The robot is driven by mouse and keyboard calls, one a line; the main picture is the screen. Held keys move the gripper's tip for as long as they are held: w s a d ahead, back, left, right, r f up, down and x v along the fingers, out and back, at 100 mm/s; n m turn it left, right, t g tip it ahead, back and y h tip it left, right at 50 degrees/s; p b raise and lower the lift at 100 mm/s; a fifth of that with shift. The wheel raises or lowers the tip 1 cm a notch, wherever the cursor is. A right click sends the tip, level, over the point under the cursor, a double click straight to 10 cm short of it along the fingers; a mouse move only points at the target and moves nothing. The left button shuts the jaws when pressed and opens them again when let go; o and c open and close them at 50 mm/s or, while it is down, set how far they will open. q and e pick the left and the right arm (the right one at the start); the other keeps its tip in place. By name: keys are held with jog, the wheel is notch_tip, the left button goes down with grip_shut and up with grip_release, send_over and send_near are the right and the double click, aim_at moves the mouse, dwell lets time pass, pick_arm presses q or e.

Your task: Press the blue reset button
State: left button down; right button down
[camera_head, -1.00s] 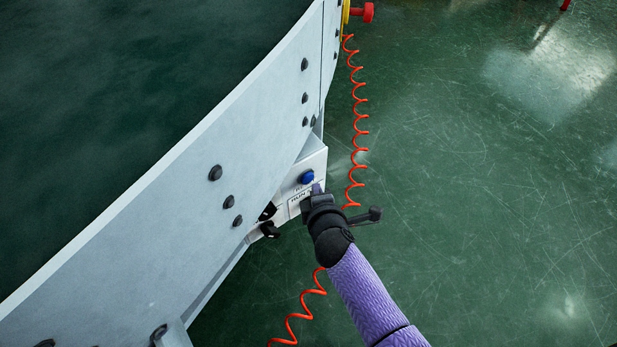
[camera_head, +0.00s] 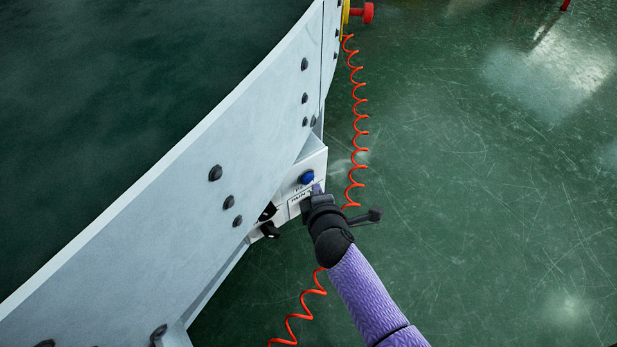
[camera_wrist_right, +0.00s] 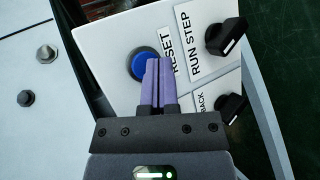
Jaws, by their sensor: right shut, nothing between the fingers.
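The blue reset button (camera_head: 307,178) sits on a white control panel (camera_head: 292,192) fixed to the side of the conveyor. In the right wrist view the round blue button (camera_wrist_right: 141,66) is beside the label RESET, partly covered by my purple fingertips. My right gripper (camera_head: 317,189) is shut and empty, with its tips at the button's lower right edge in the head view. In the right wrist view the closed fingers (camera_wrist_right: 158,68) overlap the button's right part. I cannot tell whether they touch it. My left gripper is not in view.
Black knobs (camera_wrist_right: 226,37) labelled RUN STEP and BACK sit right of the button. The grey conveyor wall (camera_head: 190,190) runs diagonally on the left. A coiled red cable (camera_head: 359,130) hangs beside the panel.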

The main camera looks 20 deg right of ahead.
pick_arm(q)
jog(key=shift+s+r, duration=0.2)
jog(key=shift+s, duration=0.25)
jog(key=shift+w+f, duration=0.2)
pick_arm(e)
jog(key=shift+w+a, duration=0.15)
jog(key=shift+w, duration=0.3)
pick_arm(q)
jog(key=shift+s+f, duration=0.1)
pick_arm(e)
jog(key=shift+w+a, duration=0.15)
jog(key=shift+w, duration=0.2)
dwell(0.4)
jog(key=shift+s, duration=0.1)
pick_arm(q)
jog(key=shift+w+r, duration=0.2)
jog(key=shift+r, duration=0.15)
pick_arm(e)
jog(key=shift+s+d, duration=0.3)
jog(key=shift+s, duration=0.4)
